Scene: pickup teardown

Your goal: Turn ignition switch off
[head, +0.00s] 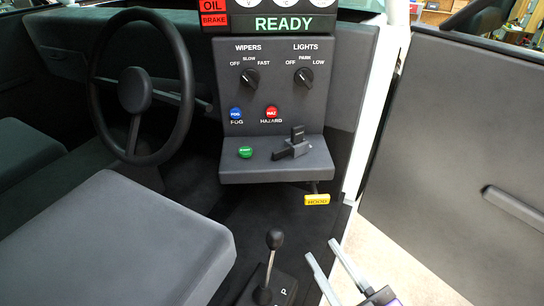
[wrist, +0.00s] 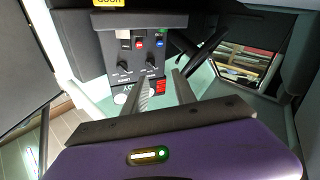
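The ignition switch (head: 291,150) is a dark grey block with an upright dark tab, on the console shelf right of the green start button (head: 245,152). A small dark and pale piece near the shelf in the upside-down wrist view may be the switch, but it is too small to be sure. The display above reads READY (head: 284,24) in green. My gripper (head: 334,250) is low at the right, below the shelf and apart from the switch. Its two fingers, also seen in the wrist view (wrist: 162,76), are spread with nothing between them.
The wipers knob (head: 250,78), lights knob (head: 303,77), blue fog button (head: 235,113) and red hazard button (head: 271,112) sit above the shelf. A yellow hood handle (head: 316,199) hangs below it. The gear lever (head: 271,260) stands left of my gripper. The open door (head: 460,150) is at right.

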